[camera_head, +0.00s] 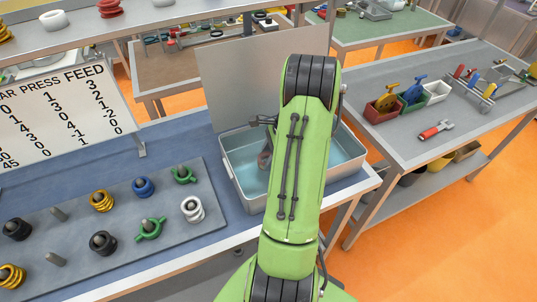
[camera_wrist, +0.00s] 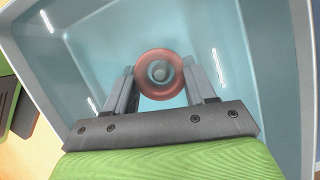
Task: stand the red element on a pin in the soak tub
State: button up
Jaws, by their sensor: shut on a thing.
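The soak tub (camera_head: 229,180) is a grey-rimmed metal tub with clear blue liquid, at the right end of the near bench. The red element (camera_wrist: 158,93) is a round ring in the wrist view. My gripper (camera_wrist: 160,76) is shut on it, with one finger on each side. A grey round pin end (camera_wrist: 158,72) shows inside the ring's hole; I cannot tell how far down the ring sits.
A grey board (camera_head: 75,235) left of the tub carries several coloured rings on pins, and bare pins. A tall grey panel (camera_head: 225,80) stands behind the tub. A lettered sign (camera_head: 60,115) stands at the left. The right bench (camera_head: 400,145) holds bins and tools.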

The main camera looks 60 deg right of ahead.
dwell(0.4)
jog(key=shift+f+b, duration=0.9)
jog(key=shift+f, duration=0.6)
jog(key=o, duration=1.3)
jog(key=shift+c, duration=0.2)
jog(key=shift+r, duration=0.15)
jog(key=p+v, duration=0.4)
jog(key=v, duration=1.1)
jog(key=shift+d+r, duration=0.15)
jog(key=shift+r, duration=0.1)
jog(key=shift+s, duration=0.15)
